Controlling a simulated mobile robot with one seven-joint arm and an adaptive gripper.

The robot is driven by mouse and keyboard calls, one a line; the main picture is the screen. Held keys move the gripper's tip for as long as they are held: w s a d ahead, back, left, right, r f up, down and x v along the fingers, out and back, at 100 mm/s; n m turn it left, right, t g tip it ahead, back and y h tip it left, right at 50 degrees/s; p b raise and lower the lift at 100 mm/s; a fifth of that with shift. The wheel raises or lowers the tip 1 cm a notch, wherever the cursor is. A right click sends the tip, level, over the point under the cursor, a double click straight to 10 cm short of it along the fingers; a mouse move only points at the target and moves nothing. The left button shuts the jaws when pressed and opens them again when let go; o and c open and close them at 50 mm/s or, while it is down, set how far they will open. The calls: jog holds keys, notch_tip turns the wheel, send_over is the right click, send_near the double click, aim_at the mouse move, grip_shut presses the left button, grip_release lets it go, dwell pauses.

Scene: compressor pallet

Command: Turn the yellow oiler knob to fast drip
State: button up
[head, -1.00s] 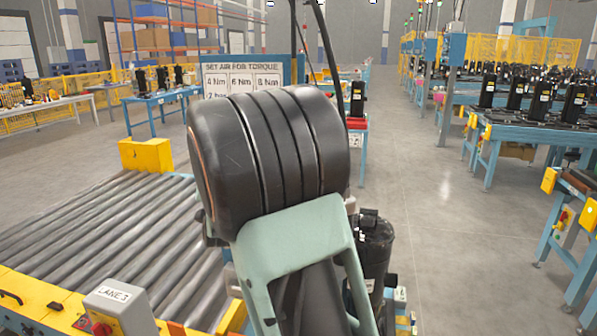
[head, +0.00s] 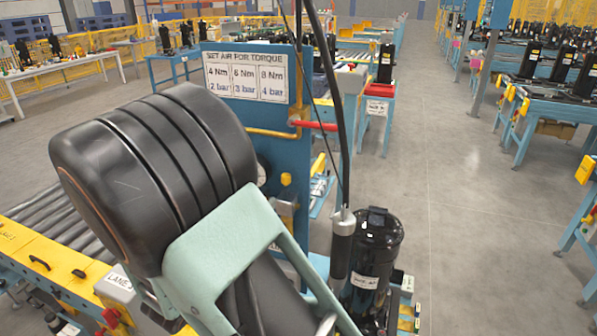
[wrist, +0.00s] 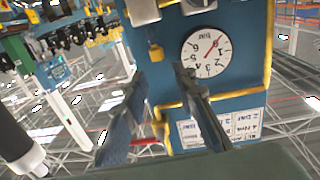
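A small yellow knob (head: 286,179) sits on the face of the blue panel (head: 279,78), beside a gauge mostly hidden by my arm. In the wrist view, where the panel appears upside down, the yellow knob (wrist: 156,52) shows left of the white round gauge (wrist: 206,52). I take it for the oiler knob; no drip marking is readable. My gripper (wrist: 160,73) is open and empty. Its two fingers point toward the panel, and the knob shows just past and between the fingertips, apparently not touched. In the head view my arm hides the gripper.
A torque and air sign (head: 246,77) is on the panel's upper part. A red handle (head: 314,125) and yellow pipe (head: 270,132) stick out nearby. A black compressor (head: 372,255) stands right of the panel, with hanging cables close by. Open floor (head: 450,230) lies farther right.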

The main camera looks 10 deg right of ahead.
aim_at(284, 181)
jog(key=p+x, duration=0.1)
jog(key=x, duration=0.9)
jog(key=shift+d+p, duration=0.35)
jog(key=shift+d, duration=0.05)
jog(key=shift+c, duration=0.4)
grip_shut()
